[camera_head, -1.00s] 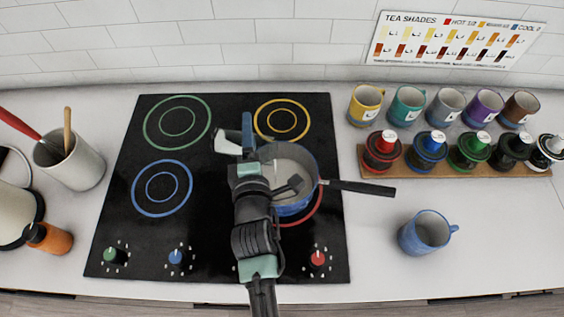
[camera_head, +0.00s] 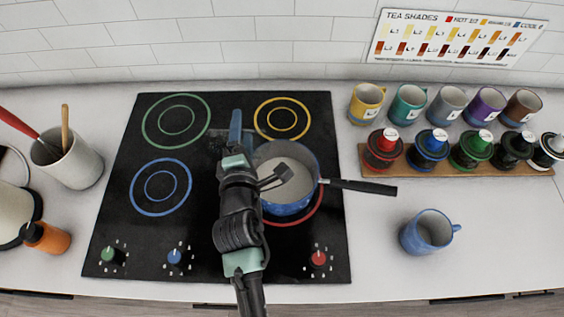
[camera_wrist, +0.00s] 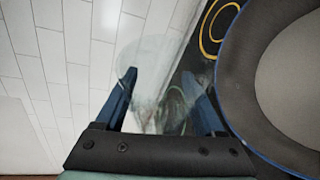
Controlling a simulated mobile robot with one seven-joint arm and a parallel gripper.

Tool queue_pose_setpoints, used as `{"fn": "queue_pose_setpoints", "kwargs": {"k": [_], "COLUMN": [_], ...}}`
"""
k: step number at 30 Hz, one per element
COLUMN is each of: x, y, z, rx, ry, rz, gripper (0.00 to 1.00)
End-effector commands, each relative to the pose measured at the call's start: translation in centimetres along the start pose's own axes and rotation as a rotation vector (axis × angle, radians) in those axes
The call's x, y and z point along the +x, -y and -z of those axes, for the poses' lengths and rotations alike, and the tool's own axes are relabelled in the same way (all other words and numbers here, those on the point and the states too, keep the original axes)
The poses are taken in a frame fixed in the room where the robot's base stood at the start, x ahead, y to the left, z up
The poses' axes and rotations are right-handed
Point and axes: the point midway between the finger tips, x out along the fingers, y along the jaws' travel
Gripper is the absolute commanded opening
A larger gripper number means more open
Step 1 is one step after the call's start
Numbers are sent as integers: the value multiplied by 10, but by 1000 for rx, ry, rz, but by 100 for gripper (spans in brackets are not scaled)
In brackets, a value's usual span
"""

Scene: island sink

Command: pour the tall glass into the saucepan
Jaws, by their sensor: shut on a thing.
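My gripper (camera_head: 236,122) is shut on the clear tall glass, left of the saucepan (camera_head: 289,208) in the head view. In the wrist view, the glass (camera_wrist: 150,82) shows faintly between the two blue fingers of my gripper (camera_wrist: 163,98). In the head view the glass is hard to make out, and I cannot tell its tilt or what is in it. The saucepan is blue outside with a pale inside and a dark handle pointing right. It stands on the red-ringed burner. It also fills the right of the wrist view (camera_wrist: 300,85).
The black cooktop (camera_head: 205,220) has clear green, blue and yellow rings. A blue mug (camera_head: 427,231) stands right of it. Several mugs and a wooden rack (camera_head: 455,168) of lidded jars are at the back right. A utensil crock (camera_head: 72,165) is at the left.

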Motion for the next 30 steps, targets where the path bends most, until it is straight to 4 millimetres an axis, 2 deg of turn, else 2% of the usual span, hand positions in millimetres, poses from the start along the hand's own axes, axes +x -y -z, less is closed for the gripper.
{"fn": "queue_pose_setpoints", "kwargs": {"k": [4, 8, 20, 23, 30], "x": [1, 2, -2, 2, 12], "y": [-4, 2, -10, 3, 14], "z": [3, 5, -2, 2, 23], "rx": [-48, -163, -452, -577, -859], "ry": [7, 22, 61, 78, 118], "rz": [18, 65, 183, 236, 349], "gripper": [4, 4, 4, 4, 4]}}
